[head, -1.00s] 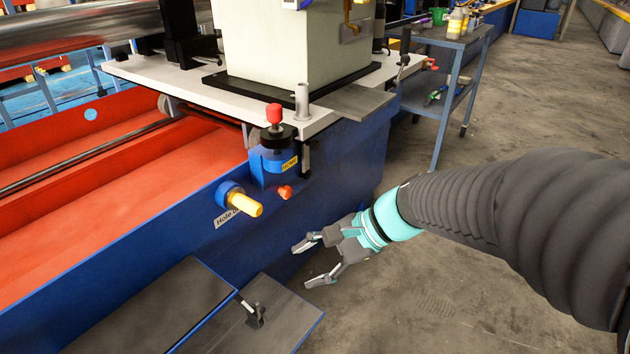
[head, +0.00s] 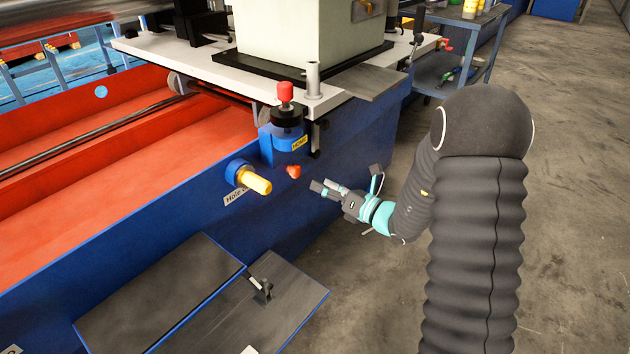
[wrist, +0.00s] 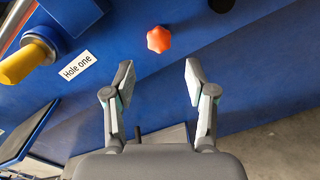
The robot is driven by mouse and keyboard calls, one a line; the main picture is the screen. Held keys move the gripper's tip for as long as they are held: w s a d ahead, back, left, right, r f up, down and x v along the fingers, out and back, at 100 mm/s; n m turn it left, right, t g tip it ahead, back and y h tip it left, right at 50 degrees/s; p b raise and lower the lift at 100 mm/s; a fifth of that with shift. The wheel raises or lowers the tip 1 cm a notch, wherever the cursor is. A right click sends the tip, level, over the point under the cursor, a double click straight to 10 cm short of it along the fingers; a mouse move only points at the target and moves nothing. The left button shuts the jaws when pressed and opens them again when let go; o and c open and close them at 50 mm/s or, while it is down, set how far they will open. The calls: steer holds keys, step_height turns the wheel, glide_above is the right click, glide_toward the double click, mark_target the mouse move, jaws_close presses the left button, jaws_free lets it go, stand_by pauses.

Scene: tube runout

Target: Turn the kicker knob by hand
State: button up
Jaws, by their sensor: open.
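A small orange-red lobed knob (head: 293,171) sticks out from the blue side wall, just below the blue block marked HOME. It also shows in the wrist view (wrist: 159,39), ahead of the fingertips and roughly centred between them. My gripper (head: 323,186) is open and empty, to the right of this knob and slightly lower in the head view. In the wrist view my gripper (wrist: 159,68) has its two fingers well apart, with bare blue wall showing between them. The fingers do not appear to touch the knob. No label naming the knob as the kicker is readable.
A yellow handle (head: 256,182) juts from a blue collar left of the knob, beside a "Hole one" label (wrist: 76,66). A red-topped black knob (head: 286,107) stands above. A pale plate (head: 345,102) overhangs. A dark platform with a pedal (head: 262,290) lies below.

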mark_target(298, 173)
steer(key=shift+x, duration=3.75)
steer(key=shift+a, duration=0.15)
steer(key=c, duration=0.9)
